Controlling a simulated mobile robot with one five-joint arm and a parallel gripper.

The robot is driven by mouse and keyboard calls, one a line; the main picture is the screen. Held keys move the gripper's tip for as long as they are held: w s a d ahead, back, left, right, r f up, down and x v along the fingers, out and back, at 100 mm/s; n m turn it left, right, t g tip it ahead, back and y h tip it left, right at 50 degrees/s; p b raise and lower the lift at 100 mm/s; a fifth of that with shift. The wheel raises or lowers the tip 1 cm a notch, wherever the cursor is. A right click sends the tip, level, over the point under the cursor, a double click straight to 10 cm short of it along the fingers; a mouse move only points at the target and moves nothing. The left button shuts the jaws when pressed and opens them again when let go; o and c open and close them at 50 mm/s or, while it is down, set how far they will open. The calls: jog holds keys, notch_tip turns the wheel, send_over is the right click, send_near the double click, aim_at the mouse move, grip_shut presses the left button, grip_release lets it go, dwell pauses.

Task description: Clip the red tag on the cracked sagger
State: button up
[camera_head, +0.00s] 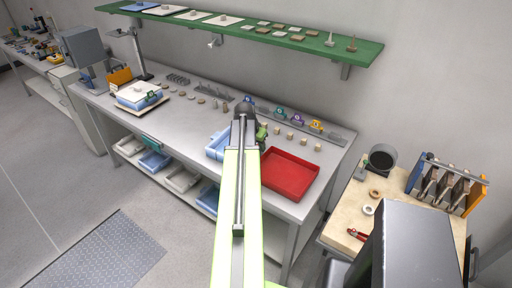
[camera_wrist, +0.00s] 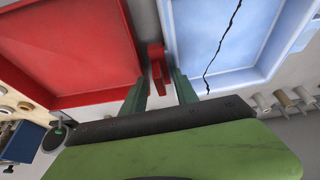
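The cracked sagger is a light blue square tray with a dark jagged crack; it fills the right of the wrist view (camera_wrist: 187,50). In the head view the blue sagger (camera_head: 214,152) is partly hidden behind my arm. My gripper (camera_wrist: 161,78) points down at the gap between the sagger and a red tray. Its two green fingers are close on either side of the red tag (camera_wrist: 156,62), which appears pinched at their tips. The tag is beside the sagger's near rim; I cannot tell whether it touches it. In the head view my gripper (camera_head: 246,118) hides the tag.
The red tray (camera_head: 289,175) lies on the bench right of my arm. Small blocks and coloured number markers (camera_head: 298,118) stand behind it. Another blue sagger (camera_head: 135,95) sits at the bench's left end. A green shelf (camera_head: 250,32) hangs above. A side table (camera_head: 345,215) stands at right.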

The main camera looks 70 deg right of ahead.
jog(key=shift+a+r, duration=0.1)
jog(key=shift+r, duration=0.1)
jog(key=p+v, duration=1.6)
jog(key=v, duration=0.1)
